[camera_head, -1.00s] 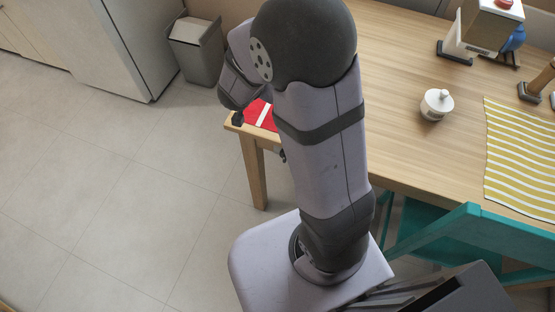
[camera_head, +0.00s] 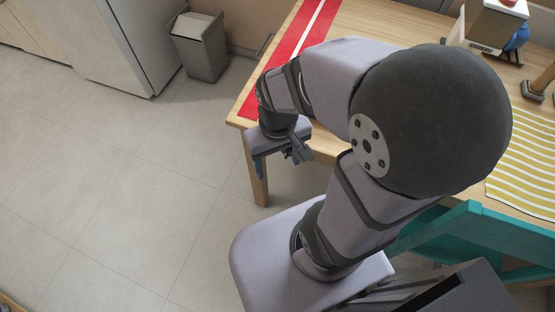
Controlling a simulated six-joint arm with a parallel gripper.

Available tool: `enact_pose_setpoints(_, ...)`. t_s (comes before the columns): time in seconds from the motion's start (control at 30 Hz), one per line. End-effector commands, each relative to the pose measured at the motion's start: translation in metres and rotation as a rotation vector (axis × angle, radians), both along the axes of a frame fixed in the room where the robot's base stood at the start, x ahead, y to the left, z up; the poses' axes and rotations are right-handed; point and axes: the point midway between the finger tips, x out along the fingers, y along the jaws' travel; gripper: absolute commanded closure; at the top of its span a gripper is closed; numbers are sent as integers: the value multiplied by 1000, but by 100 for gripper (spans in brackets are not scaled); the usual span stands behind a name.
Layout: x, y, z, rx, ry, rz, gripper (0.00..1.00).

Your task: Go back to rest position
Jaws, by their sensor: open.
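My gripper (camera_head: 279,160) hangs at the near left corner of the wooden table (camera_head: 365,20), over or just in front of its edge. Its jaws are apart, and I see nothing between them. My arm is folded, with its large dark elbow joint at the right and the forearm reaching left to the gripper. The arm hides the middle of the table.
A red cloth with a white stripe (camera_head: 308,28) lies along the table's left side. A yellow-striped cloth (camera_head: 522,165) is at the right. A teal chair (camera_head: 470,235) stands at the near side. A grey bin (camera_head: 200,50) is at the back left. Floor at left is clear.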

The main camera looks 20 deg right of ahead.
Motion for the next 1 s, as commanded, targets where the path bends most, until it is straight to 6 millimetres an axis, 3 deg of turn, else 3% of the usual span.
enact_pose_setpoints(0.2, 1, 0, 0, 1, -1, 2, 35)
enact_pose_setpoints(0.37, 1, 1, 14, 2, -2, 2, 35)
enact_pose_setpoints(0.8, 1, 1, 104, 2, -3, 2, 35)
enact_pose_setpoints(1.0, 1, 1, 121, 2, -3, 2, 35)
